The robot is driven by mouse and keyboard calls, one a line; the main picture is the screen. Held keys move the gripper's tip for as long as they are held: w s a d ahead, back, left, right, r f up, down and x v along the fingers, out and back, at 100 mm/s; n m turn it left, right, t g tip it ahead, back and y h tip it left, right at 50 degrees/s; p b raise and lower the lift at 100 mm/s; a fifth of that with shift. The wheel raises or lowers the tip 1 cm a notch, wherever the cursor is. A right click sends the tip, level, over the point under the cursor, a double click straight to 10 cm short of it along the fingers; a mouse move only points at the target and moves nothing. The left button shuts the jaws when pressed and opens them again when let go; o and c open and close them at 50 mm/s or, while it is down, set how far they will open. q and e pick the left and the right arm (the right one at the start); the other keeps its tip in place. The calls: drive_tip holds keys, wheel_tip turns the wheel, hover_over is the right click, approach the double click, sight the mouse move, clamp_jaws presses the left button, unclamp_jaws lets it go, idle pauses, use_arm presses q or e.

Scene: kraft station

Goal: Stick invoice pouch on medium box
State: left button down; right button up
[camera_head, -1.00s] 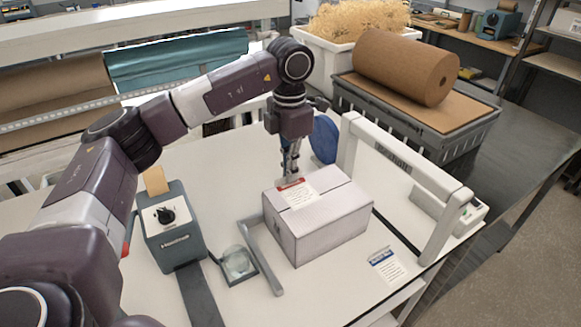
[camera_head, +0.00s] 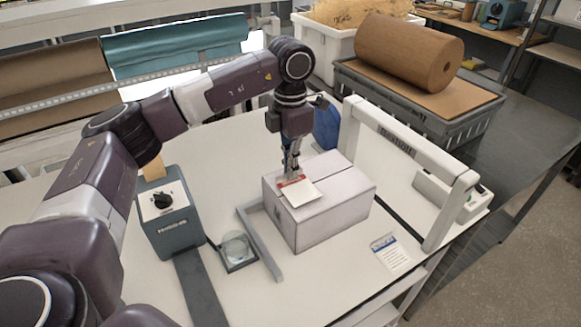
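The medium box (camera_head: 333,213) is a closed, pale cardboard box standing on the white table. The invoice pouch (camera_head: 303,195) is a white sheet with a red band along its far edge. It lies at the box's top near the left side; I cannot tell whether it lies fully flat or is slightly raised. My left gripper (camera_head: 291,177) points down at the pouch's red edge, its fingers close together and apparently pinching that edge. The fingertips are small and partly hidden. My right gripper is not in view.
A white frame (camera_head: 428,162) stands right of the box, with a blue-headed label sheet (camera_head: 389,252) in front. A grey bracket (camera_head: 262,245), a small dish (camera_head: 237,250) and a grey-blue dispenser (camera_head: 170,222) are left. A brown paper roll (camera_head: 409,52) lies behind.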

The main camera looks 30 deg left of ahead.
use_arm(q)
drive_tip(key=shift+f+b, duration=0.3)
drive_tip(key=shift+f, duration=0.15)
idle(0.6)
drive_tip(key=c, duration=2.6)
unclamp_jaws()
drive_tip(key=o, duration=0.5)
drive_tip(key=shift+r+p, duration=1.45)
drive_tip(key=shift+r, duration=0.85)
